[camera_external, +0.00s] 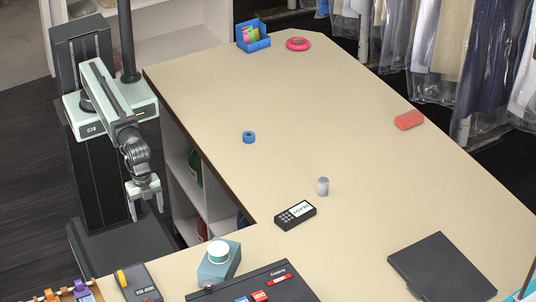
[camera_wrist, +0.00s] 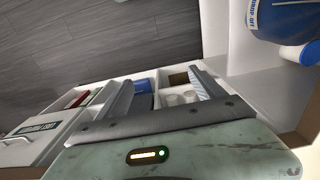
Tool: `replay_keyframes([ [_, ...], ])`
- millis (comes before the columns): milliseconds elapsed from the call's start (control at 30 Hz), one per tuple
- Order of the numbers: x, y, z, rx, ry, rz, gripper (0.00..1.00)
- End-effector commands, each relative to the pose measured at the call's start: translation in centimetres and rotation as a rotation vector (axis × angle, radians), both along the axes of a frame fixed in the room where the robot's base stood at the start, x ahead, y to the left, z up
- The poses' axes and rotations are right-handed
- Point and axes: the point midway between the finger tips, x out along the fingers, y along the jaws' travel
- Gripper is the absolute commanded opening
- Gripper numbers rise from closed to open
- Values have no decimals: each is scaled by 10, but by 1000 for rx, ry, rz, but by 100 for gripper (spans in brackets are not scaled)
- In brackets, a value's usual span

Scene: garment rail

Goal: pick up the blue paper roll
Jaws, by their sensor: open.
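A small blue roll (camera_external: 249,137) with a dark centre lies on the beige counter (camera_external: 330,120), toward its left side in the external view. I take it for the blue paper roll. My gripper (camera_external: 146,205) hangs pointing down off the counter's left edge, well to the left of and nearer the camera than the roll. Its two fingers also show in the wrist view (camera_wrist: 160,85), spread apart with nothing between them. The roll on the counter cannot be made out in the wrist view.
A grey cylinder (camera_external: 323,187) and a black card terminal (camera_external: 295,214) stand nearer the camera. A red block (camera_external: 409,120), pink disc (camera_external: 298,43) and blue box (camera_external: 253,37) lie farther off. Counter around the roll is clear. Shelves (camera_external: 182,175) sit below its left edge.

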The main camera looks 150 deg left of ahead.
Motion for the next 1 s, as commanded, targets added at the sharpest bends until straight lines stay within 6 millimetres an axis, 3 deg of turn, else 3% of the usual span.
replay_keyframes([
  [367, 0, 0, 0, 0, 0, -15, 67],
  [467, -1, 2, 0, 7, 4, -137, 67],
  [533, -2, 19, 1, 77, 25, -312, 67],
  [667, -6, 87, 10, 315, 167, -717, 67],
  [767, -16, 164, 20, 485, 374, -946, 67],
  [800, -24, 199, 26, 539, 480, -1012, 67],
  [900, -52, 281, 46, 622, 764, -1103, 67],
  [1000, -90, 349, 62, 649, 987, -1059, 67],
])
